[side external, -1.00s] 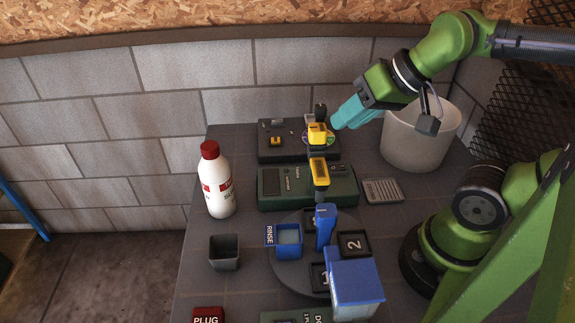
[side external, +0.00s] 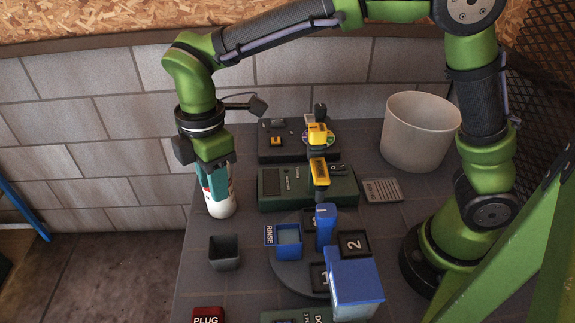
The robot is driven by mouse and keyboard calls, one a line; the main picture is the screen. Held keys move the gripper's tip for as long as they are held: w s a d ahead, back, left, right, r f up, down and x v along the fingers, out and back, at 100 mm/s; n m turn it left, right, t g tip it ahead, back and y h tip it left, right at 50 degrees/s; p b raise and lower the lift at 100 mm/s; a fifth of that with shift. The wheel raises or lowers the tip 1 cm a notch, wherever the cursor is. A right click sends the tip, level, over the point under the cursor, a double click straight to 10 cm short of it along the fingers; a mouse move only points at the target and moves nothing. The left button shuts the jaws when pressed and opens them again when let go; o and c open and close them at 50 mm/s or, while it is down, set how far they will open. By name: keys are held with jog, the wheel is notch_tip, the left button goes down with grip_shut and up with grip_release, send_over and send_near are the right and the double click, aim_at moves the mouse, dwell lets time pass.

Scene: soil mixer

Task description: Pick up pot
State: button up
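A small dark square pot (side external: 224,253), open at the top, stands upright on the grey table left of the blue rinse cup. My gripper (side external: 214,184) points down over the white bottle (side external: 221,205), behind the pot in the picture and apart from it.
The blue rinse cup (side external: 289,240) and blue blocks stand on a round grey plate. A green meter (side external: 285,187) and a black device (side external: 280,152) lie behind. A large white bucket (side external: 420,130) stands at back right. A red plug box (side external: 207,315) is in front of the pot.

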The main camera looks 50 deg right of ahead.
jog(key=w+a+f+n+h, duration=0.1)
jog(key=w+a+f+n, duration=0.1)
jog(key=a+n, duration=0.3)
jog(key=n, duration=0.7)
send_over(213, 254)
jog(key=w, duration=0.2)
jog(key=shift+g, duration=0.4)
notch_tip(213, 254, down, 10)
jog(key=shift+s+d+r, duration=0.15)
jog(key=f, duration=0.2)
jog(key=s+f, duration=0.1)
jog(key=f, duration=0.1)
jog(key=shift+s+f, duration=0.1)
jog(key=shift+s, duration=0.05)
jog(key=shift+f, duration=0.5)
grip_shut()
